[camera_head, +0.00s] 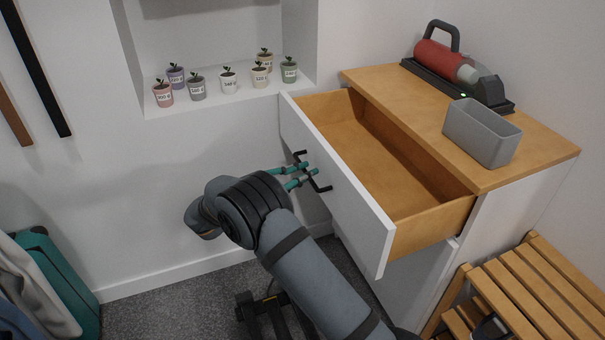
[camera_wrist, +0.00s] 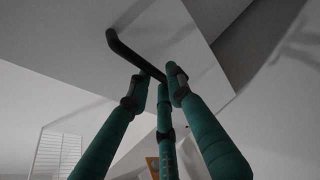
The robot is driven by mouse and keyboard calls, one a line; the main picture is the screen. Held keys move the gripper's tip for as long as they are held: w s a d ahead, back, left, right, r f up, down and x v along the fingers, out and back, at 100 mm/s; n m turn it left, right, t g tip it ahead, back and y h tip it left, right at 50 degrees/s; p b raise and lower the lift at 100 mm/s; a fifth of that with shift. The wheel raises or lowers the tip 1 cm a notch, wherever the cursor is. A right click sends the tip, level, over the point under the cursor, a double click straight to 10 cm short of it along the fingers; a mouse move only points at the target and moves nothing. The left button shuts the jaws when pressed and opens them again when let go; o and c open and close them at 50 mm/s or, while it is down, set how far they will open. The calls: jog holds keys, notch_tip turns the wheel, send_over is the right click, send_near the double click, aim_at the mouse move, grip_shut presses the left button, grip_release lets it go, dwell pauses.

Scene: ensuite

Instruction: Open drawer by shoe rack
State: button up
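The top drawer (camera_head: 350,212) of the white cabinet with a wooden top is pulled well out, and its wooden inside looks empty. Its white front carries a black bar handle (camera_head: 322,187). My gripper (camera_head: 303,172) has its teal fingers at the handle, in front of the drawer face. In the wrist view, the dark fingertips (camera_wrist: 158,85) are around the black handle (camera_wrist: 128,51), closed in on it; the exact contact is partly hidden. The wooden slatted shoe rack (camera_head: 545,285) stands at the lower right, beside the cabinet.
On the cabinet top are a grey bin (camera_head: 482,135) and a red cylindrical appliance (camera_head: 440,58) on a dark base. Several small potted plants (camera_head: 228,80) stand in the wall niche. A teal suitcase (camera_head: 65,280) is at the lower left. Carpet (camera_head: 170,310) is bare left of my arm.

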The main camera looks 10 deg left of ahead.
jog(key=o, duration=0.3)
jog(key=shift+o, duration=0.2)
jog(key=v, duration=1.2)
jog(key=x, duration=1.2)
jog(key=shift+w+d, duration=0.15)
